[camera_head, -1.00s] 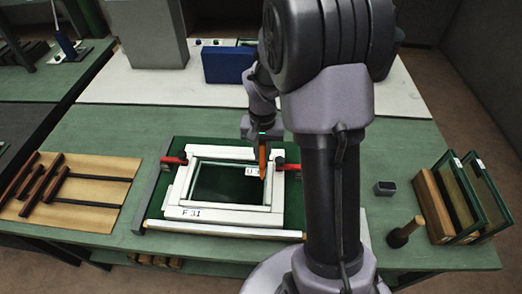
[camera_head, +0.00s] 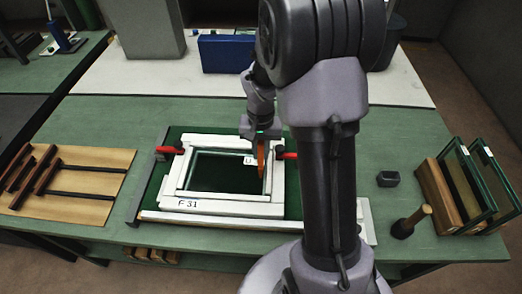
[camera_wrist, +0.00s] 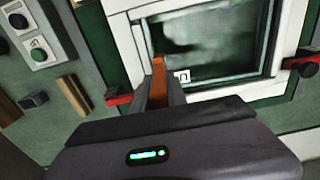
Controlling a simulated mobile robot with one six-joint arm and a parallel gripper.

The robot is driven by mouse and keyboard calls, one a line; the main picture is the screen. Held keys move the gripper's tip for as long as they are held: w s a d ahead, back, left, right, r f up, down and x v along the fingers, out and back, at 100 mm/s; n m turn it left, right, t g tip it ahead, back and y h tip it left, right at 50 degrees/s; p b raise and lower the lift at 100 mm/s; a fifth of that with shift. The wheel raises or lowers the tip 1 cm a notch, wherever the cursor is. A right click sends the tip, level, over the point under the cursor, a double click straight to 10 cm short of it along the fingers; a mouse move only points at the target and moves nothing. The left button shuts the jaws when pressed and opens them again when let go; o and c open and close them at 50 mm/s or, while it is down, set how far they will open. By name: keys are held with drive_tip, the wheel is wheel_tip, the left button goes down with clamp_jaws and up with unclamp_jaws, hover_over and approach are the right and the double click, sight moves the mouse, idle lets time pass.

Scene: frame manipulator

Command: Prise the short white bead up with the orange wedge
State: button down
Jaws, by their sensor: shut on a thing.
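My gripper (camera_head: 259,137) is shut on the orange wedge (camera_head: 261,157), which points down at the right inner edge of the white frame (camera_head: 220,209). In the wrist view the wedge (camera_wrist: 159,72) stands between my fingers, its tip at the inner border of the frame (camera_wrist: 124,42). Whether the tip touches or sits under a bead I cannot tell. A white bead strip (camera_head: 268,182) runs along the right side of the opening; the gripper and wedge partly hide its upper end. Dark glass (camera_head: 215,175) fills the opening, with a small white label (camera_head: 249,160) on it.
Red clamps stand at the frame's left (camera_head: 169,149) and right (camera_head: 289,156). A wooden board with dark bars (camera_head: 80,181) lies left. A small dark box (camera_head: 388,179), a mallet (camera_head: 411,221) and a glass rack (camera_head: 447,201) stand right.

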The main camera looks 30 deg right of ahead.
drive_tip(key=shift+s+d, duration=0.5)
drive_tip(key=shift+d, duration=0.15)
idle(1.0)
drive_tip(key=shift+w+a, duration=0.15)
drive_tip(key=shift+a, duration=0.05)
drive_tip(key=shift+w+a, duration=0.2)
drive_tip(key=shift+a, duration=0.05)
drive_tip(key=shift+r, duration=0.1)
wheel_tip(320, 180, up, 8)
drive_tip(key=p, duration=0.6)
